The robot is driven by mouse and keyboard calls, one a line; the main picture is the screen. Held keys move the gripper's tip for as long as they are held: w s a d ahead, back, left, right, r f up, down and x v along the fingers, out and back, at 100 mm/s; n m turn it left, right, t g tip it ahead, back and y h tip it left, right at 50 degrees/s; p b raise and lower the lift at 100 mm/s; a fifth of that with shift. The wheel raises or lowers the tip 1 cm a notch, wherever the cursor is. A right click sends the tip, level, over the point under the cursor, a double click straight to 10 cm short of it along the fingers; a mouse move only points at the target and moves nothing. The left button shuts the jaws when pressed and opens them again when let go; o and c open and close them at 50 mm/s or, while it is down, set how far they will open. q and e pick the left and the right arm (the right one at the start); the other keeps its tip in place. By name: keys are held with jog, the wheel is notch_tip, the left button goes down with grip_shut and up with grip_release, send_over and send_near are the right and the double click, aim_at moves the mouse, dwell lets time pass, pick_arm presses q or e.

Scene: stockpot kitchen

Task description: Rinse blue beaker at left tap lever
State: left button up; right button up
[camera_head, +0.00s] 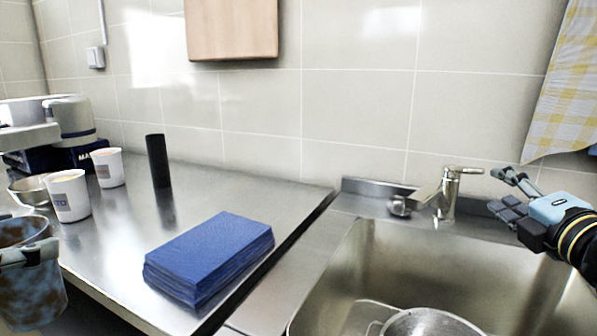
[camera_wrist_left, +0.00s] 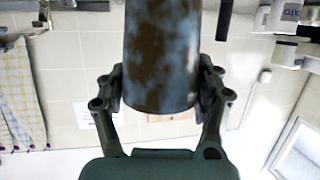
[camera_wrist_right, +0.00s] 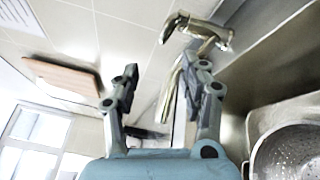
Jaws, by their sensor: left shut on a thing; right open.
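The blue beaker (camera_head: 35,298) is at the lower left of the head view, with brown stains over its blue wall. My left gripper (camera_head: 28,256) is shut around it, and the left wrist view shows the beaker (camera_wrist_left: 162,60) between both fingers. The metal tap (camera_head: 447,200) stands behind the sink, its lever (camera_head: 463,170) on top pointing right. My right gripper (camera_head: 507,190) is open and empty, just right of the tap and apart from it. In the right wrist view the tap (camera_wrist_right: 208,32) shows beyond the fingers.
The sink (camera_head: 480,262) holds a metal colander (camera_head: 432,323). Left on the steel counter (camera_head: 225,188) are a blue cloth stack (camera_head: 210,255), a black cylinder (camera_head: 158,160), white cups (camera_head: 69,195) (camera_head: 108,167) and a metal bowl (camera_head: 30,190). A checked towel (camera_head: 570,85) hangs at right.

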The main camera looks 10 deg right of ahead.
aim_at(463, 171)
jog(key=shift+c, duration=0.3)
